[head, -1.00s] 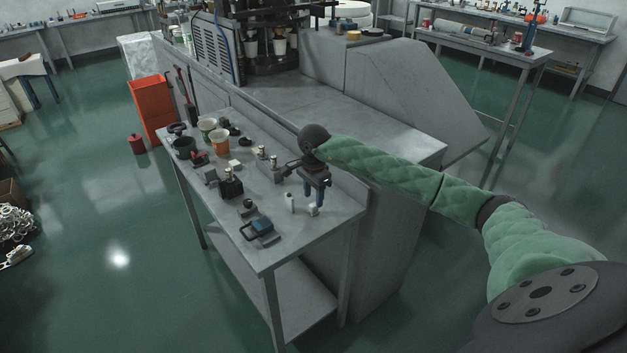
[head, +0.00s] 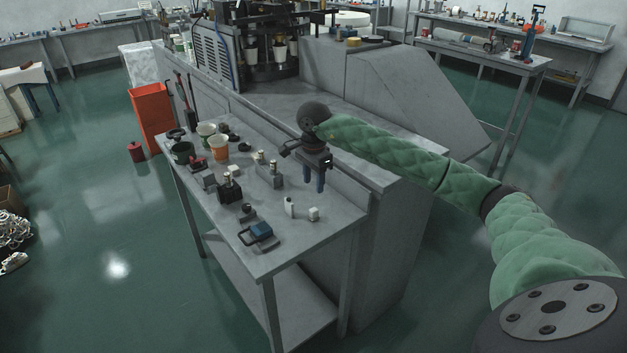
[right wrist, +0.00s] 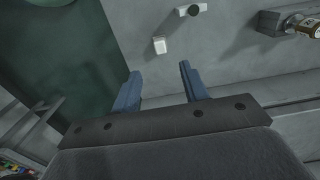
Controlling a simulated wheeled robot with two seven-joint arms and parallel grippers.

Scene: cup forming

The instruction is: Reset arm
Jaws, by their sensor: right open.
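My right arm (head: 390,157), in a green quilted sleeve, reaches in from the right in the head view. My right gripper (head: 314,188) hangs over the right side of the grey table (head: 262,268), its two blue fingers pointing down. In the right wrist view the two blue fingers (right wrist: 160,88) stand apart with nothing between them. A small white block (right wrist: 159,45) lies beyond the fingertips; in the head view it (head: 314,214) sits on the table just below the gripper. My left gripper is in neither view.
A blue-and-black tool (head: 259,232), a white cylinder (head: 290,207), a black device (head: 229,189) and several cups, among them an orange one (head: 216,143), stand on the table. A grey machine (head: 250,60) stands behind. An orange bin (head: 151,107) stands left on open green floor.

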